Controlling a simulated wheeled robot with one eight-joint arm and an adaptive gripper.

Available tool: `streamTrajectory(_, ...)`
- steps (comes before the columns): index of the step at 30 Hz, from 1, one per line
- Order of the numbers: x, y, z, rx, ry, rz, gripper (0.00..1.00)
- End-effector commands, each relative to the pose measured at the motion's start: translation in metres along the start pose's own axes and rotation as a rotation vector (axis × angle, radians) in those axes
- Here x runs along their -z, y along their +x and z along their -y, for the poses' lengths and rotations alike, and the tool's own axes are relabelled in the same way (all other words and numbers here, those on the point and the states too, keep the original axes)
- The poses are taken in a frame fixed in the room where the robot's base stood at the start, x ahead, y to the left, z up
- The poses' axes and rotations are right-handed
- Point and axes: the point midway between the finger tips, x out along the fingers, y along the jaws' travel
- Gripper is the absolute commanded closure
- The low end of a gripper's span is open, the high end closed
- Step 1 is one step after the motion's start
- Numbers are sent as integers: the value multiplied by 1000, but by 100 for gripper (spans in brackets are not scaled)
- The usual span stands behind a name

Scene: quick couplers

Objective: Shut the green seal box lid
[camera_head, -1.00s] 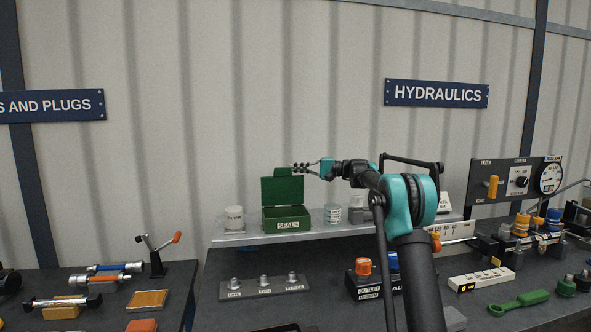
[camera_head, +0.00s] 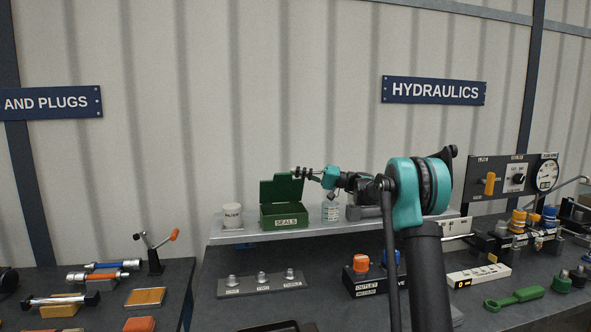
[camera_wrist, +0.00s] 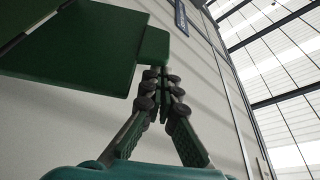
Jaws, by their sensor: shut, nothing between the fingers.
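The green seal box (camera_head: 285,217), labelled SEALS, stands on the raised shelf. Its lid (camera_head: 281,190) stands up at the back, open. A small tab shows at the lid's top edge. My gripper (camera_head: 297,173) is shut and empty at the top right of the raised lid. In the wrist view the lid (camera_wrist: 80,50) fills the upper left, and my gripper's fingertips (camera_wrist: 160,90) are close together just by the tab (camera_wrist: 154,46). I cannot tell whether they touch it. The inside of the box is mostly hidden by its front wall.
A white cup (camera_head: 232,216) stands left of the box and a clear jar (camera_head: 330,212) to its right on the shelf (camera_head: 245,237). Below, a rack with several fittings (camera_head: 262,282) and an orange-capped outlet block (camera_head: 361,268) sit on the dark bench.

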Motion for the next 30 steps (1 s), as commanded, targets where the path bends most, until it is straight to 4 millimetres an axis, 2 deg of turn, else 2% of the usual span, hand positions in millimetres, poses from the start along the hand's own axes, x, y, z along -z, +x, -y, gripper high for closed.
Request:
streamTrajectory(14,-60,-21,-9,143,-405,0,100)
streamTrajectory(21,-79,-28,-18,142,-404,0,100)
streamTrajectory(30,-90,-32,-25,141,-403,0,100)
